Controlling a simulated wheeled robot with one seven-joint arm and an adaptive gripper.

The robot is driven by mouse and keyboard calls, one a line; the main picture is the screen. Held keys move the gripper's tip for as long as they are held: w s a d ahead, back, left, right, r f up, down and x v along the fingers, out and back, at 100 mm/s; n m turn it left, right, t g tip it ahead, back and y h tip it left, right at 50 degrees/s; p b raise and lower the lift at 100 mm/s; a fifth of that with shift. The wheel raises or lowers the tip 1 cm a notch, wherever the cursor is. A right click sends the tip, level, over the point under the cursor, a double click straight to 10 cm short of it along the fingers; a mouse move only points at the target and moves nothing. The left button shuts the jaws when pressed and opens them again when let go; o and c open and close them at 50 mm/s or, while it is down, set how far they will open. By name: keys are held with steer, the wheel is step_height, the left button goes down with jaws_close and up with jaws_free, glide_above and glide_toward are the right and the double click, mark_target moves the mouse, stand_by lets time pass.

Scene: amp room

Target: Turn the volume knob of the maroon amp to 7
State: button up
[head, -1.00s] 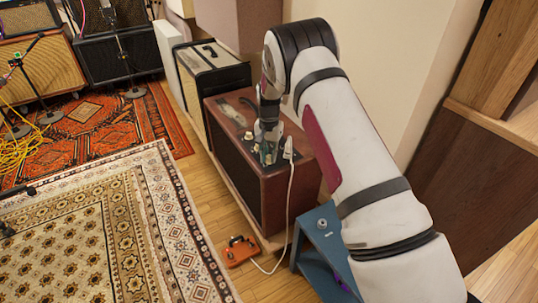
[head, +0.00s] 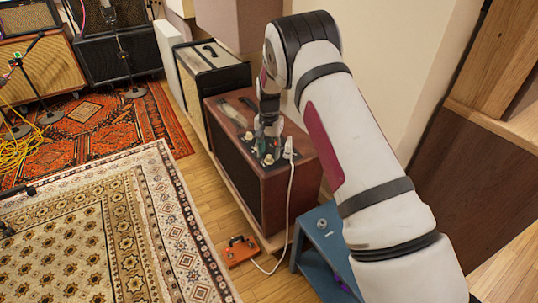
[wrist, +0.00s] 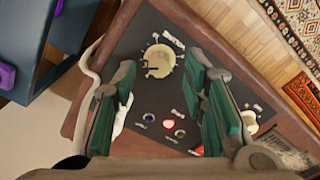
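The maroon amp (head: 285,185) stands on the floor by the wall, with a black control panel (wrist: 150,95) on its top. A round cream knob (wrist: 158,62) sits on the panel; its markings are too small to read. My gripper (wrist: 162,68) is open and empty, with its green-padded fingers spread. In the wrist view the knob shows between the fingertips; I cannot tell whether they reach down around it. A second cream knob (wrist: 250,120) is partly hidden behind the right finger. In the head view my gripper (head: 267,138) is over the amp's top panel.
A white cable (head: 290,190) runs from the panel down to an orange pedal (head: 240,250) on the floor. A blue stand (head: 322,232) is close on the near side. A cream and black amp (head: 212,78) stands behind. A small red light (wrist: 168,123) is on the panel.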

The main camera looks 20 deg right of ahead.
mark_target(269, 156)
step_height(269, 156, up, 10)
stand_by(0.4)
steer(key=shift+s+r, duration=0.1)
steer(key=s+r+n, duration=0.3)
steer(key=s+r, duration=1.8)
steer(key=s, duration=0.1)
steer(key=s+f+n, duration=0.1)
steer(key=s+n, duration=0.4)
steer(key=s, duration=2.6)
step_height(269, 156, up, 26)
steer(key=t+p, duration=0.4)
steer(key=p, duration=2.1)
steer(key=shift+d+r, duration=0.1)
